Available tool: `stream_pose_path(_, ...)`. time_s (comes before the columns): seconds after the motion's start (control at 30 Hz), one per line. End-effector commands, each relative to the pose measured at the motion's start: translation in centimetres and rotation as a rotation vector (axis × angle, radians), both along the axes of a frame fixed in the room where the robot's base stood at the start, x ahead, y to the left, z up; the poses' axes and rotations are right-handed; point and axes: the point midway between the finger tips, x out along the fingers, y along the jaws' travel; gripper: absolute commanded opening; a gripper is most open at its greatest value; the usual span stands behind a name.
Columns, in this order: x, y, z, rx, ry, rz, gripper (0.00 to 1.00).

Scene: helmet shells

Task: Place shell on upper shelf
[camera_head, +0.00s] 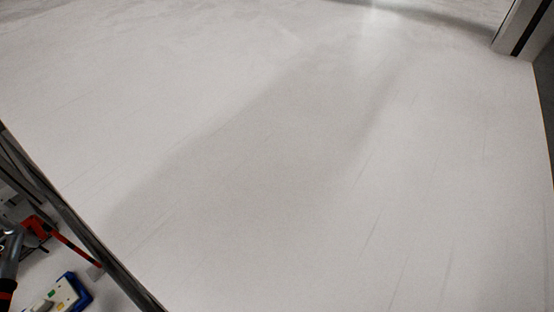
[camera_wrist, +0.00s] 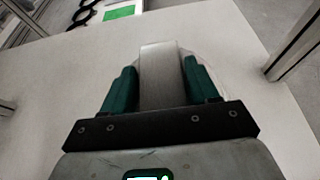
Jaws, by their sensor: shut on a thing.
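In the wrist view my gripper (camera_wrist: 160,88) shows with its two green fingers on either side of a pale grey, smooth piece, which I take to be the shell (camera_wrist: 160,65). The fingers are shut on it, and it reaches a little past their tips. A thin, paler rim of it curves out at the right. Most of its shape is hidden or seen edge-on. My gripper and the shell do not show in the head view. I cannot tell which surface is the upper shelf.
A wide, bare pale surface (camera_head: 270,160) fills the head view. A dark rail (camera_head: 80,225) crosses the lower left, with red-and-grey tools and a blue-and-white box (camera_head: 62,293) beyond. In the wrist view, a metal post (camera_wrist: 297,42) stands right; a green panel (camera_wrist: 122,11) lies at the top.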

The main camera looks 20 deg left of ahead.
Motion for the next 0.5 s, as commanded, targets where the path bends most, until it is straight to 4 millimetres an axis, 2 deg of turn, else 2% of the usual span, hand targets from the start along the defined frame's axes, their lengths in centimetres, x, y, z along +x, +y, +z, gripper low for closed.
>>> stream_pose_path(0.07, -0.33, 0.1, -0.81, 0.003, -0.003, 0.001, 0.0)
stream_pose_path(0.47, -0.44, 0.04, -0.67, -0.001, -0.001, -0.001, 0.0)
stream_pose_path(0.5, -0.44, 0.03, -0.85, -0.001, 0.0, -0.001, 0.6)
